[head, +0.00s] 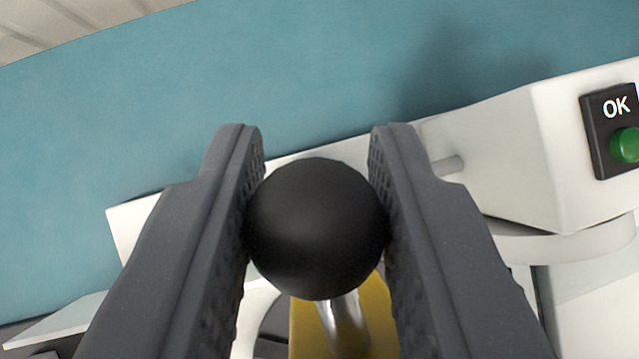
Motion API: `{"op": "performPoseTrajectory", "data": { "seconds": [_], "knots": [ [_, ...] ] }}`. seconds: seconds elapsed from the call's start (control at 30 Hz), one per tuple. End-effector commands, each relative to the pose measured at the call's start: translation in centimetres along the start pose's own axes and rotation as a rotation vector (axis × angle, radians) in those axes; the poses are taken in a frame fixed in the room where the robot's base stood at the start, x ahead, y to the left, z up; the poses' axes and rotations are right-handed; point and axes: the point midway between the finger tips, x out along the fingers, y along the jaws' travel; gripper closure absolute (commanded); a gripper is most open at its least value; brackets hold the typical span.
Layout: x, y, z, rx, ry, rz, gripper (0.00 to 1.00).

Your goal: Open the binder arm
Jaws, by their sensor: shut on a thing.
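A round black ball knob (316,228) sits in the middle of the head view, on the end of a short metal rod (344,322). The rod runs down over a yellow part (372,318), which I take to be the binder arm. My gripper (317,165) is shut on the ball knob, with one dark ridged finger against each side of it. The lower end of the rod and much of the yellow part are hidden by the knob and fingers or cut off by the frame.
A white machine housing (500,150) stands to the right, with a small grey pin (447,166) and a black panel (600,150) marked OK with a green button (626,145). A teal surface (250,80) lies behind and looks clear.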

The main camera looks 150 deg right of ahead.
Motion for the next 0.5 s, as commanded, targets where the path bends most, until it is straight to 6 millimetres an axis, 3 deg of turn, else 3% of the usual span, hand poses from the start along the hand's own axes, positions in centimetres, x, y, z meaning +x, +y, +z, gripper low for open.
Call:
{"op": "performPoseTrajectory", "data": {
  "seconds": [0.03,0.07,0.1,0.5],
  "knots": [
    [0.29,0.19,0.45,0.001,-0.010,0.004,1.00],
    [0.29,0.17,0.46,0.001,-0.010,0.004,0.65],
    [0.27,0.13,0.43,0.000,-0.010,0.003,0.54],
    [-0.37,-0.20,0.15,-0.003,-0.002,0.000,0.54]
  ]
}}
